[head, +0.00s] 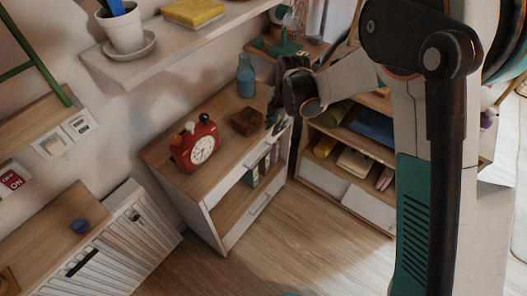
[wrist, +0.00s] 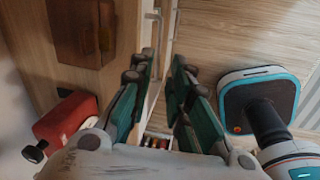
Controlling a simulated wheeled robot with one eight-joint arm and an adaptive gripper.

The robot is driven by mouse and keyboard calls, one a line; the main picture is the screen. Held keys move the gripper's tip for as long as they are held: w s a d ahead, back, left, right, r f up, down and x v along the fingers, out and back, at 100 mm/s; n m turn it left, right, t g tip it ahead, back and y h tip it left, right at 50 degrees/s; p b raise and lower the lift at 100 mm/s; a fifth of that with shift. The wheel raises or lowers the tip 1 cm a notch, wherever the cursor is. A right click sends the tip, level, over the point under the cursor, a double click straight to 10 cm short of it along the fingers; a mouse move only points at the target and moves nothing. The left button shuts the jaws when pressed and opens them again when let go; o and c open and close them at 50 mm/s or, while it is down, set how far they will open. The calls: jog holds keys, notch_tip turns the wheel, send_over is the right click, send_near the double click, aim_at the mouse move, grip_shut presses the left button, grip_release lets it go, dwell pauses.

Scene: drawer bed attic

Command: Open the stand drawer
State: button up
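The stand (head: 165,150) is a low white cabinet with a wooden top; its top also shows in the wrist view (wrist: 115,80). Its upper drawer front (head: 228,172) lies just under the top and looks closed, though my gripper hides part of it. A thin metal handle (wrist: 153,35) shows in the wrist view, just beyond my left fingertip. My gripper (wrist: 162,68) is open, with its two dark green fingers apart over the stand's front edge and nothing seen held between them. In the head view my gripper (head: 278,122) is at the far end of the drawer front.
On the stand are a red alarm clock (head: 200,146), a brown box (head: 246,121) and a blue bottle (head: 246,76). Below are a shelf with books and a lower drawer (head: 255,212). A bookshelf (head: 345,170) stands to the right. The floor in front (head: 270,255) is clear.

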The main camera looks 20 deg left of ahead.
jog(key=a+f+n, duration=0.1)
jog(key=f+n, duration=0.1)
jog(key=b, duration=0.5)
send_near(263, 154)
jog(key=x, duration=0.7)
jog(key=shift+w+f, duration=0.15)
jog(key=shift+f, duration=0.2)
grip_shut()
